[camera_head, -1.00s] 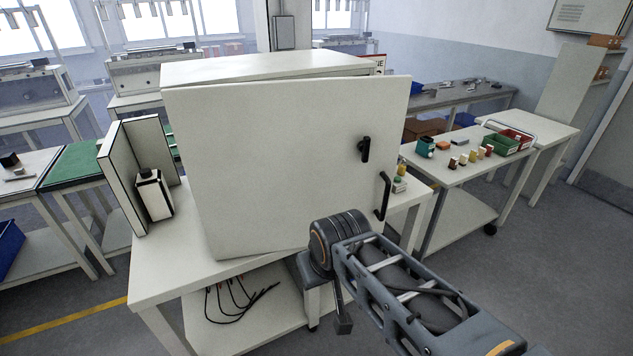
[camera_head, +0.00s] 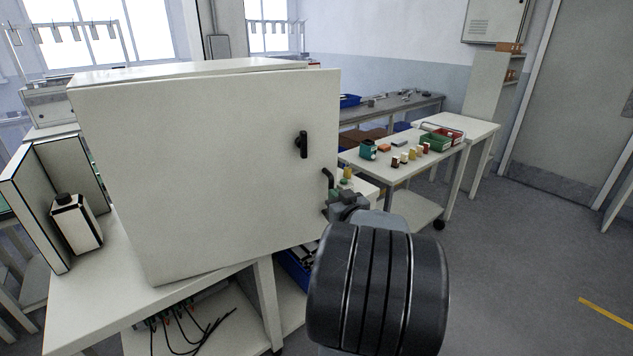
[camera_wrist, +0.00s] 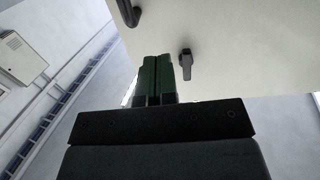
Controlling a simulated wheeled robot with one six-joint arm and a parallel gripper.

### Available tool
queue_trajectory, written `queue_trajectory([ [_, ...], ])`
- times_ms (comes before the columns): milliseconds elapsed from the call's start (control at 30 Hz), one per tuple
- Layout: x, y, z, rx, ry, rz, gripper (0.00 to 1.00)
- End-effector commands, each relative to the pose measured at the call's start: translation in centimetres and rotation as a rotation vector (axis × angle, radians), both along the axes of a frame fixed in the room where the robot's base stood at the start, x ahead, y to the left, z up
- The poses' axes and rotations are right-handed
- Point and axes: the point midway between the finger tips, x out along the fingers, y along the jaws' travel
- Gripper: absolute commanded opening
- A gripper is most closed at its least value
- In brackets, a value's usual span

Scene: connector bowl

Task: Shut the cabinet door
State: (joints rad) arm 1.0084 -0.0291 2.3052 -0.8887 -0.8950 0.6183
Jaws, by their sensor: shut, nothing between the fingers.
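The white cabinet (camera_head: 190,70) stands on a white bench. Its door (camera_head: 205,170) faces me and stands slightly ajar, its right side sticking out past the cabinet body. My gripper (camera_head: 338,198) is at the lower end of the handle, partly hidden behind my wrist. In the wrist view, my gripper's green fingers (camera_wrist: 154,75) are together and empty, pointing up along the door (camera_wrist: 240,50), with the latch (camera_wrist: 185,65) to their right. Whether they touch the door is unclear.
A black-edged white box (camera_head: 76,225) and upright panels (camera_head: 35,200) stand left of the cabinet. Cables hang under the bench. A cart (camera_head: 375,165) with small items and a green bin (camera_head: 435,141) stands behind to the right. The floor at right is clear.

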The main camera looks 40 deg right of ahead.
Motion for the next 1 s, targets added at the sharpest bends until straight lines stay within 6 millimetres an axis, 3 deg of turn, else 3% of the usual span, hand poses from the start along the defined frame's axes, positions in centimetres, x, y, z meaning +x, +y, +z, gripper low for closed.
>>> queue_trajectory([
  [167, 0.2, -0.9, -0.3, 0.005, -0.031, 0.027, 0.00],
  [700, 9.1, -3.8, -0.2, 0.004, -0.034, 0.029, 0.00],
  [1000, 12.0, -4.9, -0.1, 0.003, -0.035, 0.027, 0.00],
])
